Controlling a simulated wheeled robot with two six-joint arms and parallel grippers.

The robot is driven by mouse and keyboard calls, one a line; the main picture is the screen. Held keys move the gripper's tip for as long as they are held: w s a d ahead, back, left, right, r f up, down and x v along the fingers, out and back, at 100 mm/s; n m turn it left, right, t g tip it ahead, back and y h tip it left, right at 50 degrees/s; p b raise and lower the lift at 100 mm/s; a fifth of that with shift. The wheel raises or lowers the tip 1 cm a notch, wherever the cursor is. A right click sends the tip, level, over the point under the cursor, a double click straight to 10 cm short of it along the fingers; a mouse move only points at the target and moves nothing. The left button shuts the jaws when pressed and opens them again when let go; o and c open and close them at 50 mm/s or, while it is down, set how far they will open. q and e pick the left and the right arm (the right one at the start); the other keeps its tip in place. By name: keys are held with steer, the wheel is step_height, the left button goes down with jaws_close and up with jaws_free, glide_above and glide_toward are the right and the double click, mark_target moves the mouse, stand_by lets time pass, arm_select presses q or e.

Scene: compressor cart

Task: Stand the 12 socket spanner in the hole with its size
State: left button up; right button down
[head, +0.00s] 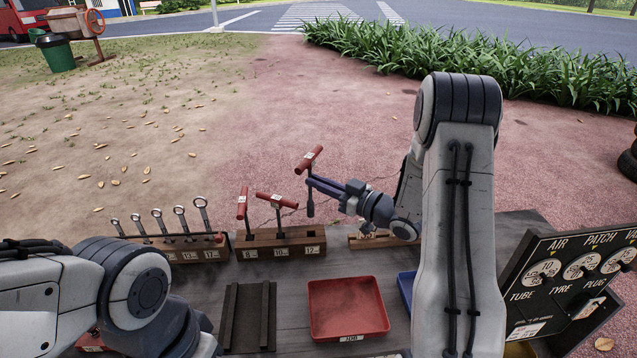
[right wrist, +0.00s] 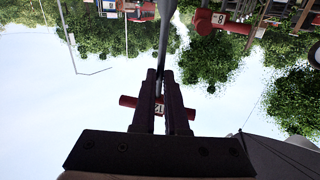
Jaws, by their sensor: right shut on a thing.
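The 12 socket spanner (head: 309,159) has a red T-handle and a dark shaft with its socket end down. My right gripper (head: 312,184) is shut on its shaft below the handle and holds it roughly upright. In the right wrist view the red handle (right wrist: 130,101) shows a 12 label behind the fingers (right wrist: 160,80). The wooden block (head: 263,239) is labelled 8, 10 and 12. The socket end appears above the block's 12 end; the hole itself is hard to make out. My left gripper is out of view.
Two red T-handle spanners, the 8 (head: 242,203) and the 10 (head: 276,200), stand in the block left of the held one. A rack of ring spanners (head: 190,249) stands further left. A red tray (head: 347,307) lies in front; a gauge panel (head: 573,280) is at right.

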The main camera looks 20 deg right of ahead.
steer(key=shift+f+b, duration=2.1)
steer(key=shift+f, duration=0.7)
steer(key=shift+f+b, duration=2.3)
steer(key=shift+f, duration=0.65)
steer(key=c, duration=0.9)
jaws_free()
steer(key=shift+o, duration=0.2)
steer(key=v, duration=1)
steer(key=shift+s, duration=0.25)
